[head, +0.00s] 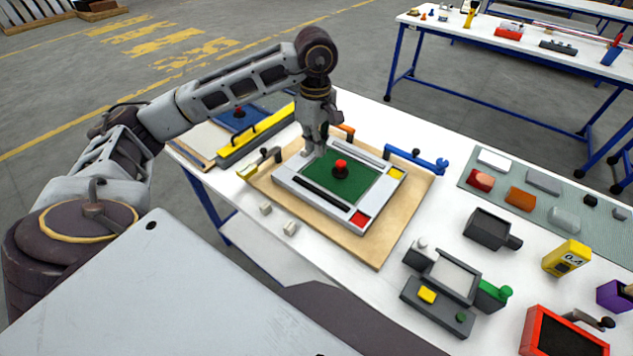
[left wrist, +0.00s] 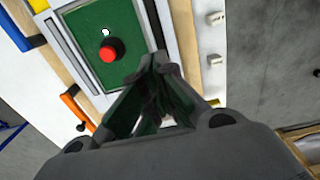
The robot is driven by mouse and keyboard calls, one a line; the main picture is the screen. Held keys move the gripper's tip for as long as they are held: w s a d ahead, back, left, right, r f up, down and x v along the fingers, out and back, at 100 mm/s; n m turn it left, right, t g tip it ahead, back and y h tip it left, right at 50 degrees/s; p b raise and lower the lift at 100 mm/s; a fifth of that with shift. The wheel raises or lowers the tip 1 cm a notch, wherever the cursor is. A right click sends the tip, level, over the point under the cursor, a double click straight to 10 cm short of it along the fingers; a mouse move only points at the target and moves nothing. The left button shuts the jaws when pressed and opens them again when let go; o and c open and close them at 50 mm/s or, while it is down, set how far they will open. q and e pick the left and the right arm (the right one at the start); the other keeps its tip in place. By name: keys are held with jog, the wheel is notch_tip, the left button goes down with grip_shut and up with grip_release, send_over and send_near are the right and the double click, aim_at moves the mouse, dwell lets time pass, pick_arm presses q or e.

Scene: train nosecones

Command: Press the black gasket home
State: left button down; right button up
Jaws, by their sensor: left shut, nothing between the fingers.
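The black gasket (head: 322,195) is a dark strip along the near-left side of a light grey frame (head: 325,211) with a green centre panel (head: 355,188). In the left wrist view the gasket (left wrist: 154,24) runs beside the green panel, partly hidden by my gripper. I cannot tell how deep it sits. A red knob (head: 341,165) stands on the green panel and shows in the left wrist view (left wrist: 110,49). My left gripper (head: 308,151) is shut and empty, pointing down over the frame's far-left corner, near the gasket's far end. I cannot tell if it touches. My right gripper is out of view.
The frame lies on a wooden board (head: 378,248) with an orange clamp (head: 342,129), a blue clamp (head: 416,160) and a yellow-and-black clamp (head: 258,164) around it. Two small pale blocks lie at the near left. A dark device (head: 445,280) and several parts stand on the right.

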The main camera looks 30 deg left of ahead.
pick_arm(q)
jog(key=shift+f, duration=0.1)
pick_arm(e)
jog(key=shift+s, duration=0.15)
pick_arm(q)
jog(key=p, duration=0.2)
send_near(316, 189)
notch_tip(316, 189, down, 7)
jog(key=shift+r, duration=0.2)
jog(key=shift+f, duration=0.25)
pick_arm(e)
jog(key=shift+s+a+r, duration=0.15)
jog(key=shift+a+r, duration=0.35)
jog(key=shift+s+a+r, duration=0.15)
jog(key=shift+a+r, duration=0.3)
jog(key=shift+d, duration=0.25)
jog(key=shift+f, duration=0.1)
